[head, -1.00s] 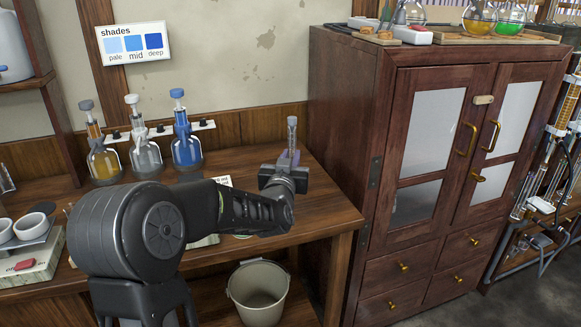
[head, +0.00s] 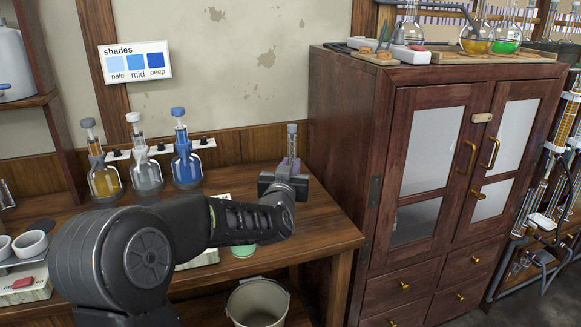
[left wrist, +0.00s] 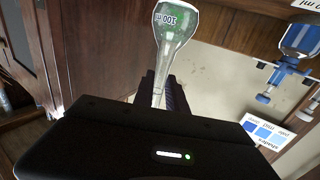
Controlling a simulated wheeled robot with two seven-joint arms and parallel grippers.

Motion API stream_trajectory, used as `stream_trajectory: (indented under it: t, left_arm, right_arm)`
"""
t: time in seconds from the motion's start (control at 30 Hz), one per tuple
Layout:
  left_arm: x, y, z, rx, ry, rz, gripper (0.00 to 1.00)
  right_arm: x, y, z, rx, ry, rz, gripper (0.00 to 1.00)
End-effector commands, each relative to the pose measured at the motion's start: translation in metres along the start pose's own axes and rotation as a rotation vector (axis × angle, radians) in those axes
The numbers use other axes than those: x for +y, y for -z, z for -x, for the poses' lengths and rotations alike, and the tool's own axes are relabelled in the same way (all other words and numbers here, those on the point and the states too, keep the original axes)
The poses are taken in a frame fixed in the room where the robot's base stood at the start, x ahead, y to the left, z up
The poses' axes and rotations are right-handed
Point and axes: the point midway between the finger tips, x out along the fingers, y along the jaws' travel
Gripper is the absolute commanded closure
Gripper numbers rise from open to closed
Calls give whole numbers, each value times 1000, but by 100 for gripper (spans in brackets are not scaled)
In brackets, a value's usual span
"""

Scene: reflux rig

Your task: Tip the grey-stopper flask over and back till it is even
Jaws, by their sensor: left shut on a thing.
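The grey-stopper flask shows its stopper (head: 291,129) and upper neck above my left gripper in the head view; its lower part is hidden there by the gripper and arm. In the left wrist view its round bulb (left wrist: 177,28) has a 100 ml label and pale greenish, speckled contents. My left gripper (head: 284,186) is shut on the flask's neck and holds it roughly upright, near the bench's right end. Whether the contents are even I cannot tell. My right gripper is not in view.
Amber (head: 104,180), clear (head: 146,176) and blue (head: 186,168) stoppered flasks stand at the back of the bench (head: 325,225). A shades card (head: 135,62) hangs above. A bucket (head: 258,305) stands below the front edge. A wooden cabinet (head: 345,150) stands to the right.

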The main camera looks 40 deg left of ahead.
Motion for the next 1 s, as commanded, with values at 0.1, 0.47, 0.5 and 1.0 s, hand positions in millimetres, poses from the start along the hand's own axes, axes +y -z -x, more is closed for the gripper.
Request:
stream_trajectory:
  t: [0.1, 0.47, 0.5, 1.0]
  left_arm:
    - [0, 0, 0, 1, 0, 0, 100]
    - [0, 6, 0, 1, 0, 0, 100]
    - [0, 9, 0, 2, 0, 0, 100]
    - [0, 55, 0, 2, 0, 1, 100]
  right_arm:
    - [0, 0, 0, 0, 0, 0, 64]
    - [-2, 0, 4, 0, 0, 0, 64]
    - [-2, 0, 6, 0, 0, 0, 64]
    - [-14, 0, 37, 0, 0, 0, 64]
